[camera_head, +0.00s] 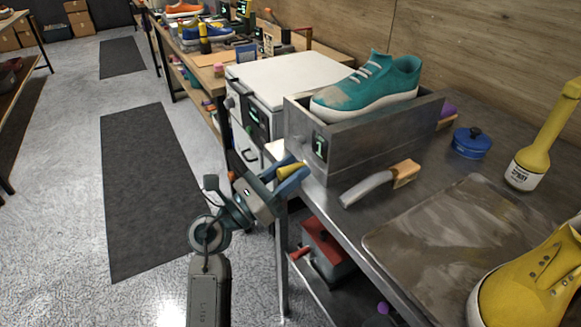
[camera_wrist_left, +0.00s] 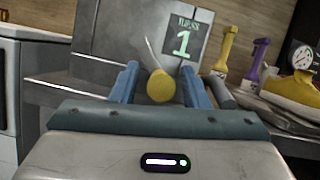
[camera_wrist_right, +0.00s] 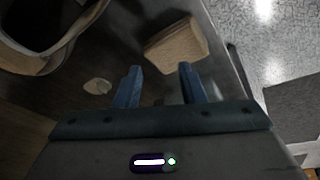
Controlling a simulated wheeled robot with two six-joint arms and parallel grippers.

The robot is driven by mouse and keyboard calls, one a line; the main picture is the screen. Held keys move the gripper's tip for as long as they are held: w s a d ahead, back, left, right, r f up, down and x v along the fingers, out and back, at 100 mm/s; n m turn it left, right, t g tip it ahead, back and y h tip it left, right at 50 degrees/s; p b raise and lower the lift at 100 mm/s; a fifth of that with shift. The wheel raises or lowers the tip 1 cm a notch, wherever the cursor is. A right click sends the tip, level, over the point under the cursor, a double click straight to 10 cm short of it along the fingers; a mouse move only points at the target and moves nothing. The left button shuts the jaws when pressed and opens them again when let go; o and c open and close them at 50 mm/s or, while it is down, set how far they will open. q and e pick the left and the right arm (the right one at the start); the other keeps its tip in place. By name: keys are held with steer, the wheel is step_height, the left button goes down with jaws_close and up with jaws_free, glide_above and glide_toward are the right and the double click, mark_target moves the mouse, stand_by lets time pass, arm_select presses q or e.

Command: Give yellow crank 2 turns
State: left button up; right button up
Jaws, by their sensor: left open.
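The yellow crank knob (camera_head: 288,169) sits at the lower front of the grey metal box marked 1 (camera_head: 350,150). In the left wrist view the round yellow knob (camera_wrist_left: 160,87) and a thin metal rod rising from it show against the box. My left gripper (camera_head: 283,177) is open, with its blue fingers on either side of the knob; I cannot tell whether they touch it. In the left wrist view its fingertips (camera_wrist_left: 160,72) flank the knob. My right gripper (camera_wrist_right: 159,80) is open in its own wrist view, with nothing between its fingers.
A teal sneaker (camera_head: 372,84) sits in the box. A wooden-ended brush (camera_head: 405,173), a blue pot (camera_head: 471,142), a worn metal tray (camera_head: 465,245), a yellow bottle (camera_head: 533,160) and a yellow shoe (camera_head: 540,285) stand on the table. A white cabinet (camera_head: 290,75) is behind.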

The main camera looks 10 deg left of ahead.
arm_select(q)
steer(key=shift+r, duration=0.1)
arm_select(e)
steer(key=shift+f, duration=0.1)
arm_select(q)
jaws_close()
arm_select(e)
steer(key=shift+w+a+f, duration=0.1)
